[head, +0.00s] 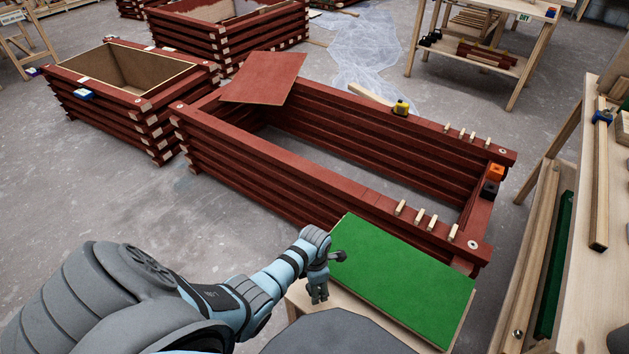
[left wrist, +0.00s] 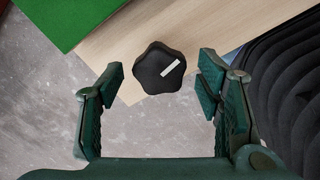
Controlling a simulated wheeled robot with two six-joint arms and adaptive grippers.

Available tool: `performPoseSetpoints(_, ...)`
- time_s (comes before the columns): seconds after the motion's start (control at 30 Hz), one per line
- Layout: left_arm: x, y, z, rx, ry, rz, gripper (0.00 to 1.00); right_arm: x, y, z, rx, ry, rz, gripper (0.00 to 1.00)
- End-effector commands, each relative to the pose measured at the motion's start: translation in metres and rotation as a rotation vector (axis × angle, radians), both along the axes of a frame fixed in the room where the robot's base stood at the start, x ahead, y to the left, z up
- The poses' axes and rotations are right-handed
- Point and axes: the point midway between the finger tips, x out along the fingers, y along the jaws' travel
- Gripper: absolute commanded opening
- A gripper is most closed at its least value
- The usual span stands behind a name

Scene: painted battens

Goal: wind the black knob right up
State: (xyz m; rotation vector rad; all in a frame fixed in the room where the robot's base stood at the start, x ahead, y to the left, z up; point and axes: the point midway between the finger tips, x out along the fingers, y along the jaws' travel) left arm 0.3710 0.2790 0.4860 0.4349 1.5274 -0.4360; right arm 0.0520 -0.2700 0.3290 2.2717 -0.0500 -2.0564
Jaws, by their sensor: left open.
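The black knob (left wrist: 152,70) shows in the left wrist view as a rounded, lobed shape with a white bar mark on top, slanting up to the right. It lies over the edge of a pale wooden top (left wrist: 190,38). My left gripper (left wrist: 160,84) is open, one finger on each side of the knob, with clear gaps on both sides. In the head view my left gripper (head: 327,278) is over the near left corner of the wooden bench, beside a green board. I cannot make out the knob for certain there. My right gripper is not in view.
The green board (head: 405,280) lies on the bench just right of my left gripper. A red batten frame (head: 340,185) stands behind it, with small pegs and a yellow tool (head: 401,108) on its rails. Grey floor (head: 225,205) is open to the left.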

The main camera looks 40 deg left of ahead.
Motion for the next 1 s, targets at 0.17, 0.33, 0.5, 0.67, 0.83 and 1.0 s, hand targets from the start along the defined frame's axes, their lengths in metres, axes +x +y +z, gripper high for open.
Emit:
performPoseSetpoints(0.17, 0.0, 0.0, -0.004, 0.0, -0.001, -0.001, 0.59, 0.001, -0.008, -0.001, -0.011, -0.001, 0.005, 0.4)
performPoseSetpoints(0.33, 0.0, 0.0, -0.003, 0.0, -0.001, -0.001, 0.5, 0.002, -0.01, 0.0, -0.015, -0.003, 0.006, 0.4)
performPoseSetpoints(0.5, 0.0, 0.0, -0.003, 0.001, -0.001, -0.001, 0.23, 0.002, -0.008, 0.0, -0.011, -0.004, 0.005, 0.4)
performPoseSetpoints(0.67, 0.0, 0.0, -0.003, 0.001, -0.001, -0.002, 0.11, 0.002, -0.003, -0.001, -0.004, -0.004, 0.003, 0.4)
performPoseSetpoints(0.83, 0.0, 0.0, -0.002, 0.001, -0.001, -0.018, 0.11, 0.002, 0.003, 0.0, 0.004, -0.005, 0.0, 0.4)
performPoseSetpoints(1.0, 0.0, 0.0, -0.002, 0.001, 0.002, -0.072, 0.11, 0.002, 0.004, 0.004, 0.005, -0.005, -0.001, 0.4)
